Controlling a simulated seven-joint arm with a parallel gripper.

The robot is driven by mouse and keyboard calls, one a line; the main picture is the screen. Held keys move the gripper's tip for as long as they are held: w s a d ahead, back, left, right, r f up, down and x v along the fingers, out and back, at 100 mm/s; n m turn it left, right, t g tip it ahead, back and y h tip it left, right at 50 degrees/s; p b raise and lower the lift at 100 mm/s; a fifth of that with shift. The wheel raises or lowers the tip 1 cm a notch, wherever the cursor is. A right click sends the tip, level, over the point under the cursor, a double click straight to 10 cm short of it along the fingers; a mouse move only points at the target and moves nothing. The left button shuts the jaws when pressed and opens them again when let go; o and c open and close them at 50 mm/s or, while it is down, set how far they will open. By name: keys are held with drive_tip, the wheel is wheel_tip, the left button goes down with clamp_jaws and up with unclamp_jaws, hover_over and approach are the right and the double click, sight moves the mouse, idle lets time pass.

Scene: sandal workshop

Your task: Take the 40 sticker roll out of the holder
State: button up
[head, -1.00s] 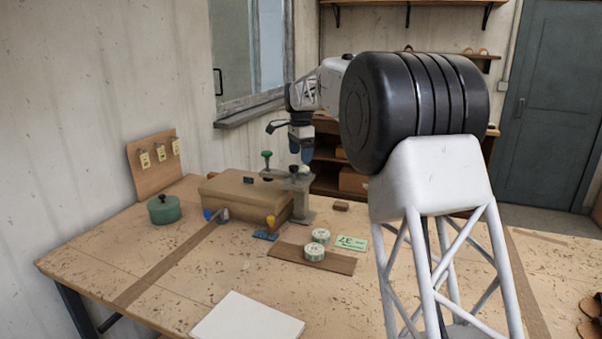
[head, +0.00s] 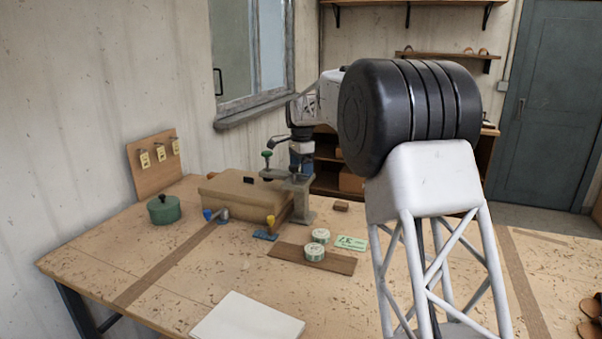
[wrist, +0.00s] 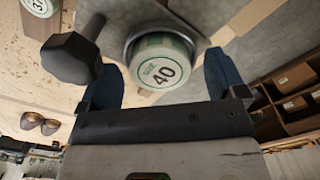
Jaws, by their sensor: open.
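The 40 sticker roll (wrist: 160,64), white with a green-edged label reading 40, sits in the round metal cup of the holder (wrist: 192,20) in the wrist view. The holder (head: 303,205) stands on the bench in the head view, beside the brown box. My gripper (wrist: 163,80) is open, with one blue finger on each side of the roll and gaps visible on both sides. In the head view my gripper (head: 301,165) is over the top of the holder, and the roll cannot be made out there. Whether the fingers are down at roll height is hard to tell.
A dark knob (wrist: 72,57) stands close to my left finger in the wrist view. Two other rolls (head: 314,252) are on a wooden strip (head: 340,264) near a green card (head: 351,243). A brown box (head: 240,195) and green pot (head: 163,209) are left of the holder.

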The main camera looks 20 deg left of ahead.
drive_tip(key=c, duration=1)
drive_tip(key=shift+c, duration=0.2)
wheel_tip(320, 180, up, 10)
idle(0.7)
